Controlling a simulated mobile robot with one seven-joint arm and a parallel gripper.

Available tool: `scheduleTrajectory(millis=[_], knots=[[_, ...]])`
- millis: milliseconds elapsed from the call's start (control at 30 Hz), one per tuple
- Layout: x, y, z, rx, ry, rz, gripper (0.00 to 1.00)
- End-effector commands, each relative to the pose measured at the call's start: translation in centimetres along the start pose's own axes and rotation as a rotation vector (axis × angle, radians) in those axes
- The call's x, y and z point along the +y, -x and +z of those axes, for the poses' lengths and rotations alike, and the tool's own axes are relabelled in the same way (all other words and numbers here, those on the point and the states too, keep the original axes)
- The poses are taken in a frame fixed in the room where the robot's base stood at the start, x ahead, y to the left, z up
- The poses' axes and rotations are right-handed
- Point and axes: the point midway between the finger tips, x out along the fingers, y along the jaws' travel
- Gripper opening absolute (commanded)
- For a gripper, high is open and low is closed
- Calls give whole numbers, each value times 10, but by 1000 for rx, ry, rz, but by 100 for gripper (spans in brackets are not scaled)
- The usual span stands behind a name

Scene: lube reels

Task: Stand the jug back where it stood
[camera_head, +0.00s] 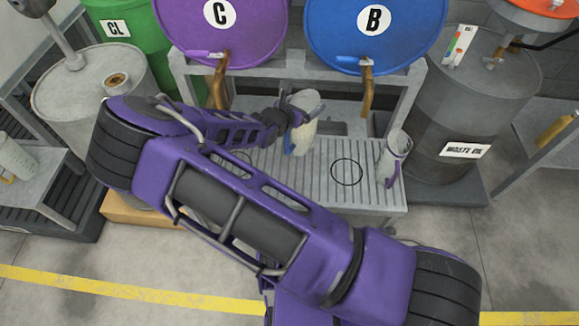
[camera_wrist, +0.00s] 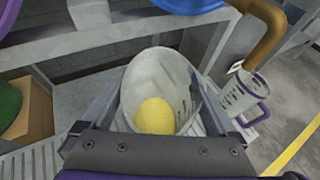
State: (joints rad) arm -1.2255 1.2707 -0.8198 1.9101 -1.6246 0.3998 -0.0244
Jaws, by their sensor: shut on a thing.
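A pale jug (camera_head: 303,122) is between the fingers of my gripper (camera_head: 290,112), over the back of the slatted bench (camera_head: 300,178). The wrist view looks into the jug's wide mouth (camera_wrist: 158,66), and yellow liquid (camera_wrist: 155,114) shows inside. My gripper is shut on this jug. Whether its base touches the slats is hard to tell. A black ring mark (camera_head: 347,171) on the bench is empty. Another ring (camera_head: 238,160) shows partly behind my arm.
A second jug with a purple handle (camera_head: 395,158) stands at the bench's right end; it also shows in the wrist view (camera_wrist: 238,97). Purple drum C (camera_head: 255,38) and blue drum B (camera_head: 405,45), with hanging taps, are above. A waste oil drum (camera_head: 465,110) stands right.

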Motion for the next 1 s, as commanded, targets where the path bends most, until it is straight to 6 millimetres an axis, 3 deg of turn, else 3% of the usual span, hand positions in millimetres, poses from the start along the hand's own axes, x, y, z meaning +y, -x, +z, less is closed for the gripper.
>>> scheduleTrajectory(millis=[100, 300, 600, 867, 1000], knots=[[22, -6, -22, -2, 20, 51, 0], [43, -10, -42, -3, 42, 100, 0], [47, -28, -89, -4, 48, 109, 0], [47, -36, -108, -4, 45, 109, 0], [47, -44, -126, -4, 47, 109, 0]])
